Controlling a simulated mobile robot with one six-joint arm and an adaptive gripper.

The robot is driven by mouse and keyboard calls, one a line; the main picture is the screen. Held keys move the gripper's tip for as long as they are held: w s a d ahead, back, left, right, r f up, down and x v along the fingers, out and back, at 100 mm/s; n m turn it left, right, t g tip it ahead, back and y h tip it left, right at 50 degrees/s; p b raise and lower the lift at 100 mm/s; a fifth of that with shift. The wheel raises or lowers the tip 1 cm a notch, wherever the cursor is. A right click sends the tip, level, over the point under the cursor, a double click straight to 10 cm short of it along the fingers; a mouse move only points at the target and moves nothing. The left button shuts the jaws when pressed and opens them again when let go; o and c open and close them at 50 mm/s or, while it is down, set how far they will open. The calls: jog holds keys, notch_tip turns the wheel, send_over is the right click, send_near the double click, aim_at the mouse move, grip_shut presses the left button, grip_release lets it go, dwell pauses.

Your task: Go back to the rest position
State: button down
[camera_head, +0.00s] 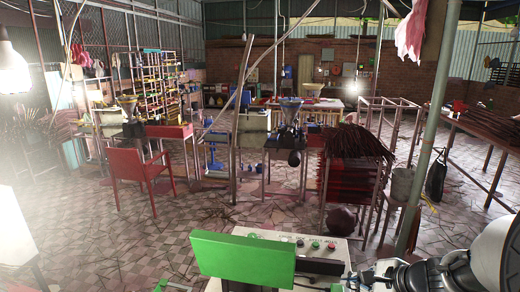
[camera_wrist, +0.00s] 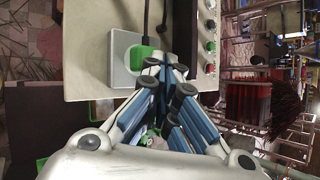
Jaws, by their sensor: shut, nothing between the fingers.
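My gripper (camera_wrist: 168,76) shows in the wrist view with its blue-sided fingers drawn together at the tips and nothing held between them. It appears over or near the cream machine panel (camera_wrist: 88,40); the exact gap cannot be told. A white box with a green part (camera_wrist: 136,55) sits on the panel by the fingertips, with a black cable running from it. In the head view my arm reaches in from the lower right corner, and the fingertips are hard to make out there.
The cream panel with buttons (camera_head: 340,257) and a green plate (camera_head: 242,257) fill the bottom of the head view. Beyond stand a red chair (camera_head: 140,172), a rack of dark red stick bundles (camera_head: 350,142) and a thin metal post (camera_head: 415,185). Tiled floor lies open at left.

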jog(key=s+a+r+n+g+b, duration=0.1)
jog(key=s+a+r+n+g, duration=0.15)
jog(key=s+a+n, duration=0.35)
jog(key=s+a+r+n+g+b, duration=0.1)
jog(key=s+a+r+n, duration=0.2)
jog(key=s+a+n, duration=0.35)
jog(key=s+d+n+h+b, duration=0.1)
jog(key=s+n+h, duration=0.3)
jog(key=s+n, duration=0.4)
jog(key=s+d, duration=0.1)
jog(key=s, duration=0.3)
jog(key=shift+s+d+r+h, duration=0.25)
jog(key=shift+s+d+h, duration=0.05)
jog(key=shift+s+d, duration=0.1)
